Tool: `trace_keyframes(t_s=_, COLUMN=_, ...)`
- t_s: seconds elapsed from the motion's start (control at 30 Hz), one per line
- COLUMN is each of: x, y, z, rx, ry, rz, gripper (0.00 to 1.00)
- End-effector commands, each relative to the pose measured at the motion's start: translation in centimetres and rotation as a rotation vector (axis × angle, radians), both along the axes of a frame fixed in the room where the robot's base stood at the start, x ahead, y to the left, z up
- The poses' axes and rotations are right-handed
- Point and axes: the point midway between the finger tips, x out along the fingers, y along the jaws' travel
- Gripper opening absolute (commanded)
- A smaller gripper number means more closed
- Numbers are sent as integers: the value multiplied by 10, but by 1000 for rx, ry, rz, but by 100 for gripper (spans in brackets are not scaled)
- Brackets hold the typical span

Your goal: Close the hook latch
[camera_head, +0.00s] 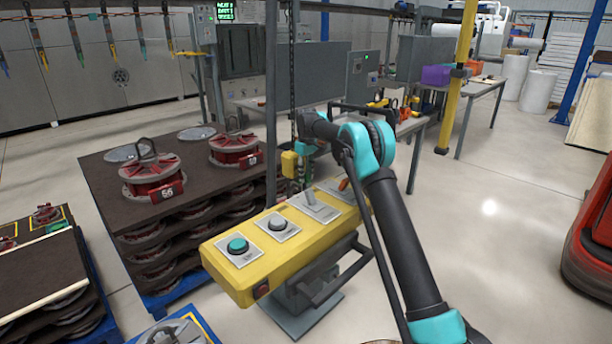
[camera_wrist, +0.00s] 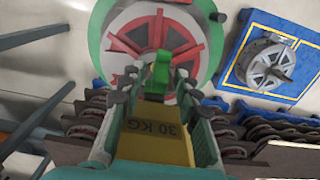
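A yellow hook block (camera_head: 289,164) hangs on a chain above the control box in the head view. In the wrist view the yellow block (camera_wrist: 157,140), marked "30 KG", lies between the two fingers of my gripper (camera_wrist: 156,88). A green upright piece (camera_wrist: 160,75), which looks like the hook latch, stands at the far end of the block, between the fingertips. The fingers are spread to either side and I see no clear grip on the green piece. In the head view my gripper (camera_head: 305,148) is beside the block, partly hidden by my arm. The latch's exact position is unclear.
A yellow control box (camera_head: 240,262) with buttons stands below my arm. Red reels (camera_head: 152,172) sit on a stacked dark pallet at left. In the wrist view, a large red and green reel (camera_wrist: 155,35) and a blue pallet (camera_wrist: 240,62) show behind the hook.

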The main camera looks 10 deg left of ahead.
Motion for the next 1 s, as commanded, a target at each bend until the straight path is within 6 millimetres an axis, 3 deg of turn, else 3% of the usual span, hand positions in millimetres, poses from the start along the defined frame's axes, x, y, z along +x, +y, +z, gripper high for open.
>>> trace_keyframes(t_s=0.03, x=0, y=0, z=0, rx=0, ry=0, rz=0, gripper=23)
trace_keyframes(t_s=0.23, x=0, y=0, z=0, rx=0, ry=0, rz=0, gripper=0)
trace_keyframes(t_s=0.67, x=-2, y=-2, z=-1, rx=36, ry=-28, rz=-1, gripper=0)
trace_keyframes(t_s=1.0, x=-9, y=-12, z=-10, rx=209, ry=-163, rz=-3, gripper=0)
